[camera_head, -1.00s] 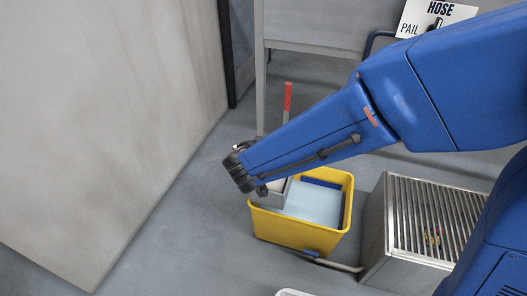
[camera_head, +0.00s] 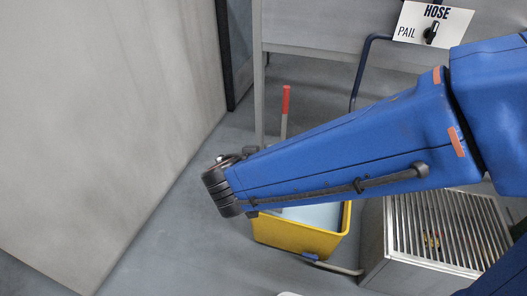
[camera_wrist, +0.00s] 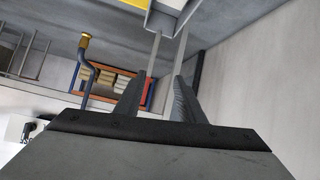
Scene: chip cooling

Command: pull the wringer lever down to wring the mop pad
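The wringer lever (camera_head: 285,108) stands upright behind my arm in the head view, with a red grip on a thin grey shaft. Its lower part is hidden by my arm. The yellow bucket (camera_head: 300,238) is below my arm, with a pale blue surface (camera_head: 318,214) inside; I cannot tell whether this is water or the pad. The bucket's yellow side also shows at the top of the wrist view (camera_wrist: 128,3). My gripper (camera_wrist: 170,40) has its two fingers apart, with nothing clearly held between them. In the head view my arm hides it.
A slatted metal grate box (camera_head: 435,230) stands right of the bucket. A HOSE/PAIL sign (camera_head: 408,20) with a black knob is at the back. A large grey panel (camera_head: 100,120) fills the left. The wrist view shows an orange-framed rack (camera_wrist: 108,82) and a blue pipe (camera_wrist: 86,62).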

